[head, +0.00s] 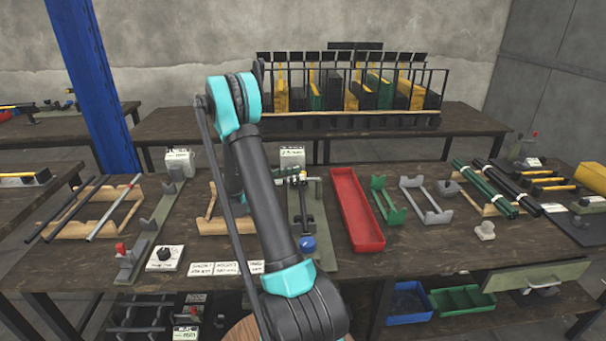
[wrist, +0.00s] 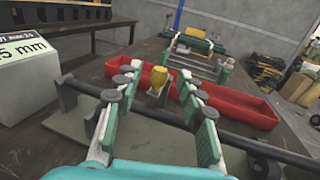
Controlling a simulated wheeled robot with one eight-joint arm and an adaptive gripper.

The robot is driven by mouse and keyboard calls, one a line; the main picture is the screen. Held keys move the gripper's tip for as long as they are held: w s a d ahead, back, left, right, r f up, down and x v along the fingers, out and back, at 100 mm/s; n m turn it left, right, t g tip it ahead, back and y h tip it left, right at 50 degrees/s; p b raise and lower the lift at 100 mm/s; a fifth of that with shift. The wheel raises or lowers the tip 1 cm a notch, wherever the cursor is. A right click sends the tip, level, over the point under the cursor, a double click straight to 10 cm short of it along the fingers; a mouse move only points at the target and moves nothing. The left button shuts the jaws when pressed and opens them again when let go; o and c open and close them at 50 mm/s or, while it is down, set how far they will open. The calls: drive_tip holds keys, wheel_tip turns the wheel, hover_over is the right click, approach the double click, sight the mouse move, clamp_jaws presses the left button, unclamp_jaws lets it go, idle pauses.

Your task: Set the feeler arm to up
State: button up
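In the wrist view, my gripper (wrist: 158,100) is open, with its two pale-padded teal fingers apart. A yellow-topped knob (wrist: 159,79) shows in the gap between the fingers, beyond them; I cannot tell whether either finger touches it. A dark bar (wrist: 275,151) with a grey end at left runs across the view at the fingers. It looks like the feeler arm, but I cannot tell for sure. In the head view, the grey-green fixture (head: 318,250) carries a dark rod and a blue knob (head: 308,244).
A red tray (head: 357,212) lies just right of the fixture, with green (head: 387,200) and grey (head: 427,200) cradles beyond. White cards lie at the front.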

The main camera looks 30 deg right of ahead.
sight(303, 172)
drive_tip(key=shift+s+d, duration=0.15)
drive_tip(key=shift+d, duration=0.75)
drive_tip(key=shift+s+d, duration=0.15)
drive_tip(key=shift+d, duration=0.7)
drive_tip(key=shift+c, duration=0.6)
clamp_jaws()
